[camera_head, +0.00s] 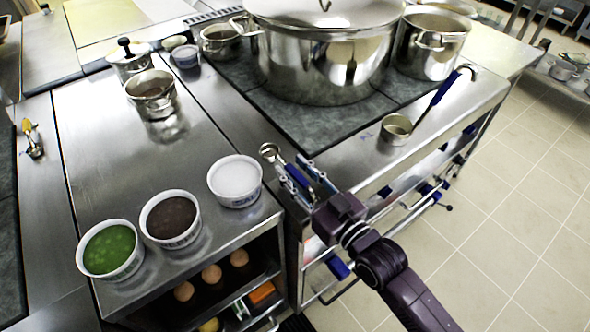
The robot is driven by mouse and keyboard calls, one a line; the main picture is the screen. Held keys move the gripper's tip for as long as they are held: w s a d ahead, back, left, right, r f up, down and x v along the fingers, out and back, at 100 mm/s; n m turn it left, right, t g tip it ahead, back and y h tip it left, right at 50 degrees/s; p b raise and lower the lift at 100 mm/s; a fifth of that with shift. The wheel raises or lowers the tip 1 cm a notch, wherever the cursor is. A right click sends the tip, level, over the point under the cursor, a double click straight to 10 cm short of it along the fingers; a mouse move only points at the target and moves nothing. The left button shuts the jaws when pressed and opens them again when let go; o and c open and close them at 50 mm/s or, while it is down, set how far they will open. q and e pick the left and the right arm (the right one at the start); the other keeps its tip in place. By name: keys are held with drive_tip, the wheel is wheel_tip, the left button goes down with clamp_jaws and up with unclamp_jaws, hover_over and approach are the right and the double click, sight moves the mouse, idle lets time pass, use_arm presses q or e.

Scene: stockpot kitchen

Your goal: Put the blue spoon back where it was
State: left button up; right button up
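The blue spoon (297,175), with a blue handle and a round metal bowl, is at the front of the steel counter, below the stove. Its bowl points up and left toward the stove. My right gripper (293,171) comes in from the lower right. Its two fingers stand apart, one on each side of the handle, with some space showing between them and the handle. I cannot tell whether the spoon touches the counter. My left gripper is not in view.
A blue-handled ladle (397,128) lies on the counter to the right. A large stockpot (325,60) stands on the stove behind. Tubs with green (109,248), brown (170,219) and white (235,181) contents line the left counter's front.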

drive_tip(key=shift+r, duration=0.15)
drive_tip(key=shift+s+d, duration=0.2)
drive_tip(key=shift+s, duration=0.05)
drive_tip(key=b+v, duration=0.1)
drive_tip(key=v, duration=1)
drive_tip(key=shift+s, duration=0.2)
